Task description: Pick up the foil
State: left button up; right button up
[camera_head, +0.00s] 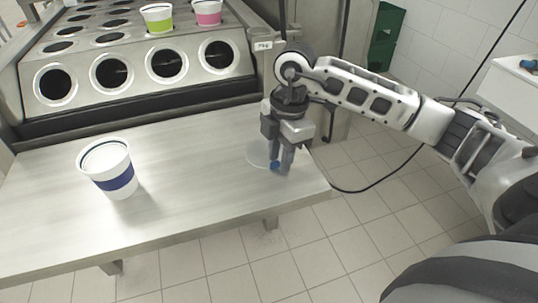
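The foil (257,154) is a pale, thin round disc near the right end of the metal table. Its right part is hidden behind my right gripper (280,162). My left gripper is not in view.
A white cup with a blue band (117,182) stands upright on the metal table (190,170), left of the gripper. Behind is a cup filler (140,97) with round holes, holding a green-banded cup (157,17) and a pink cup (207,11). The table between cup and foil is clear.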

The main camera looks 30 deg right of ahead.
jog(key=shift+c, duration=0.3)
grip_shut()
jog(key=shift+r, duration=0.15)
